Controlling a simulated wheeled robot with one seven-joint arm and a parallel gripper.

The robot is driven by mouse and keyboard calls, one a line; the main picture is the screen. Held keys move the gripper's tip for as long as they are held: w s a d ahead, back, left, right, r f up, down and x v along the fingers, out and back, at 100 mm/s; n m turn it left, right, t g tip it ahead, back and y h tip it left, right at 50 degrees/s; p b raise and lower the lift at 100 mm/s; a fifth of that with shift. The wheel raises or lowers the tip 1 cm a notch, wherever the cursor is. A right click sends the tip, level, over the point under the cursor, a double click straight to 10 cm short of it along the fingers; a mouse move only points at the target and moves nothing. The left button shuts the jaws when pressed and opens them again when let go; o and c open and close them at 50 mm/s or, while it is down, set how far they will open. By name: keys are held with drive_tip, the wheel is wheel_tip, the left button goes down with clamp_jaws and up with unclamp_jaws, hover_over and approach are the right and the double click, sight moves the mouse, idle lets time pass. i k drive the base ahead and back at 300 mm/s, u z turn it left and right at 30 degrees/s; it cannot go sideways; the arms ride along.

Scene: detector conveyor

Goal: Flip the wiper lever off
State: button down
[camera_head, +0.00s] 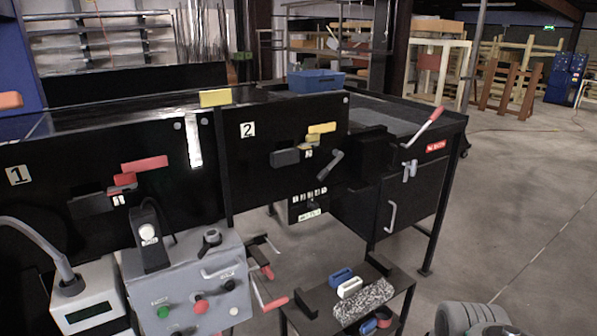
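A lever with a red grip (427,125) is mounted at the top right corner of the black conveyor housing. It is tilted, with its red end pointing up and to the right. A small red label (436,147) with pale lettering, too small to read surely, sits just below it on the dark cabinet (410,200). I take this lever to be the wiper lever. A grey latch-like fitting (409,171) and a pale door handle (392,215) are lower on that cabinet. My gripper's fingers are not in view.
A grey control box (185,285) with green and red buttons stands at the lower left. Red-tipped levers (270,303) stick out beside it. A low black table (325,325) holds brushes and small blocks. A blue bin (316,80) sits behind.

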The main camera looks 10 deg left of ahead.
sight(338, 155)
drive_tip(key=u, duration=0.45)
drive_tip(key=i, duration=1)
drive_tip(key=z, duration=0.05)
drive_tip(key=k, duration=1)
drive_tip(key=z, duration=1.35)
drive_tip(key=i, duration=1.05)
drive_tip(key=u, duration=1.8)
